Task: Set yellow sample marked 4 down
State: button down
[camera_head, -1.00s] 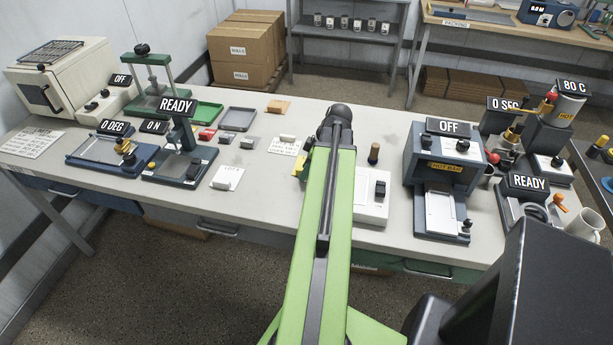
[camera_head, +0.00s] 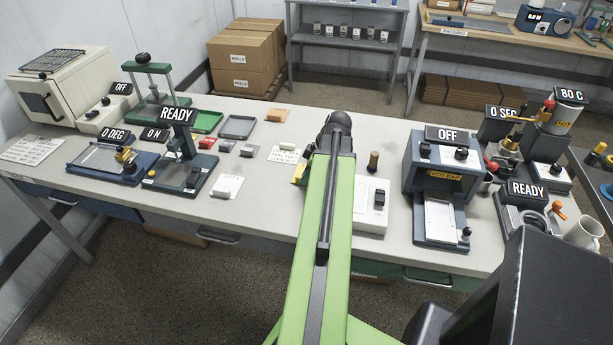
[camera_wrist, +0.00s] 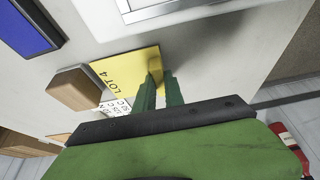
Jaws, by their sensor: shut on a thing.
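The yellow sample (camera_wrist: 125,72) is a flat sheet marked LOT 4. In the wrist view it runs from between my gripper's green fingers towards the left. My gripper (camera_wrist: 161,92) is shut on its right edge. The sample lies close over the pale bench top (camera_wrist: 215,75); I cannot tell whether it touches. In the head view only a small yellow patch of the sample (camera_head: 298,174) shows left of my arm, and the arm hides my fingers.
A printed white card (camera_head: 285,155) lies left of the sample. A pale device with a dark switch (camera_head: 371,216) stands just right of my arm, with a wooden-topped knob (camera_head: 373,161) behind it. The hot bar unit (camera_head: 440,185) is further right. Bare bench lies in front of the sample.

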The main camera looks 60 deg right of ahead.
notch_tip(320, 180, up, 4)
jog(key=p, duration=0.3)
jog(key=shift+r+p, duration=0.15)
jog(key=shift+p, duration=0.25)
jog(key=s+r+p, duration=0.6)
jog(key=s, duration=0.5)
jog(key=shift+s+a+r, duration=0.2)
jog(key=shift+s+a, duration=0.15)
